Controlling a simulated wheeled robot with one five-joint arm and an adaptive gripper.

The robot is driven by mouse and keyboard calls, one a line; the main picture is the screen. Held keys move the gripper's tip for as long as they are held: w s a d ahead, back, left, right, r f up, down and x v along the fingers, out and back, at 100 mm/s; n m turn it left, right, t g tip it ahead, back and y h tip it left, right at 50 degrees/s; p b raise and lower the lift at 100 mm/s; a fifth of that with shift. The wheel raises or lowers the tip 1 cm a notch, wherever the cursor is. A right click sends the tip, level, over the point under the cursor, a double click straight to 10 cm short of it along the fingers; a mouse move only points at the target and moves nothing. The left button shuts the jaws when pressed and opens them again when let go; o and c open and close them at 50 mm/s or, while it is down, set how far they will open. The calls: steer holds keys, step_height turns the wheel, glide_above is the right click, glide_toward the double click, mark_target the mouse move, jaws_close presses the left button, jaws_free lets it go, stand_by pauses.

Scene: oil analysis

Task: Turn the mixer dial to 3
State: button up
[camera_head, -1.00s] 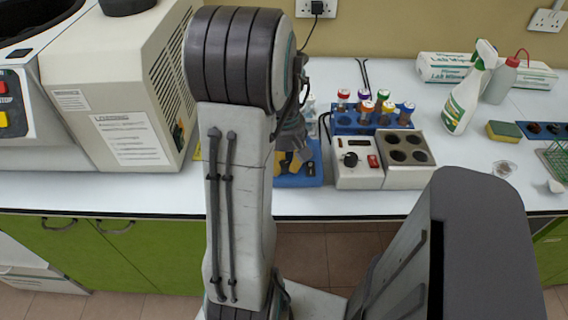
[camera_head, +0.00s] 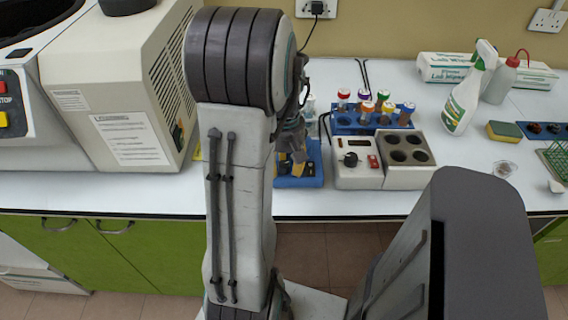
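A white bench unit (camera_head: 345,178) stands right of my arm, with a black dial (camera_head: 351,159), a small dark display and a red switch (camera_head: 372,161) on its top. The number the dial points to is too small to read, and I cannot tell whether this unit is the mixer. My gripper (camera_head: 299,166) is partly hidden behind my arm, low over a blue tray or base (camera_head: 312,172) with yellow and dark parts. It is left of the dial and apart from it. Whether its fingers are open or shut does not show.
A block with several round wells (camera_head: 408,180) adjoins the unit. A blue rack of capped vials (camera_head: 345,121) stands behind. A spray bottle (camera_head: 462,100), wash bottle (camera_head: 500,82) and sponge (camera_head: 504,131) are to the right. A large beige machine (camera_head: 110,90) fills the left.

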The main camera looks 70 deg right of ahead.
steer(key=shift+o, duration=0.7)
steer(key=shift+d, duration=0.1)
steer(key=shift+r, duration=0.1)
steer(key=shift+d, duration=0.1)
steer(key=shift+w+r, duration=0.1)
steer(key=shift+r, duration=0.05)
steer(key=shift+r, duration=0.6)
step_height(320, 180, up, 6)
steer(key=shift+f, duration=0.1)
steer(key=shift+a+r, duration=0.2)
steer(key=shift+r, duration=0.1)
